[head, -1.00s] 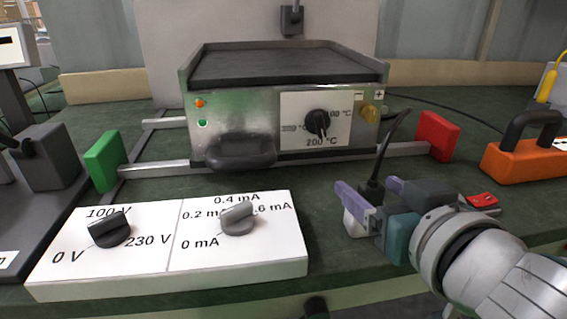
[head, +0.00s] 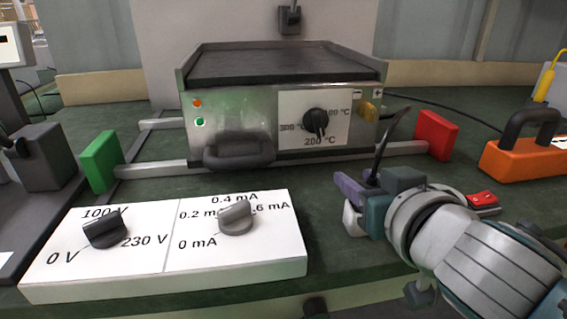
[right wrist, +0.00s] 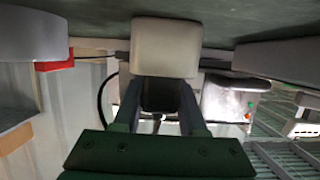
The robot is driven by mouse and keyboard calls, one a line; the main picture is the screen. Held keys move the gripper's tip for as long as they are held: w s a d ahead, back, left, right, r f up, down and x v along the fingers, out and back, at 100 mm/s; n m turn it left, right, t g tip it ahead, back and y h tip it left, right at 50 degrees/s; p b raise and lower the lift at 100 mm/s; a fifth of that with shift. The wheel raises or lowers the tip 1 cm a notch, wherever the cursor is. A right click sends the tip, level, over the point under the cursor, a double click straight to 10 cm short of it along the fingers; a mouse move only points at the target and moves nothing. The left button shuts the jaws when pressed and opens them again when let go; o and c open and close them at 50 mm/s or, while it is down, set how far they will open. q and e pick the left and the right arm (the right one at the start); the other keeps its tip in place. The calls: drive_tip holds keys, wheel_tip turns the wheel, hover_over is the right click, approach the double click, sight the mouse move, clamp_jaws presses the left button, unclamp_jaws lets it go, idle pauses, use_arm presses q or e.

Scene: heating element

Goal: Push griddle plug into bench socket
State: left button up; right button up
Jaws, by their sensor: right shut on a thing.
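The griddle (head: 232,105) stands at the back centre of the bench, with a dial on its front. My right gripper (head: 368,198) is low over the bench, right of the white panel. It is shut on the dark griddle plug (right wrist: 160,96), which shows between the fingers in the right wrist view; a black cord (head: 388,145) rises from there in the head view. The white bench socket (right wrist: 165,47) lies straight in front of the plug, and part of it shows beside my fingers in the head view (head: 352,219). I cannot tell how far the plug is in. My left gripper is out of view.
A white panel with two knobs (head: 165,262) lies at the front left. A red switch (head: 482,198) sits right of my gripper. Green (head: 101,161) and red (head: 437,135) blocks flank the griddle.

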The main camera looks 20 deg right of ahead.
clamp_jaws()
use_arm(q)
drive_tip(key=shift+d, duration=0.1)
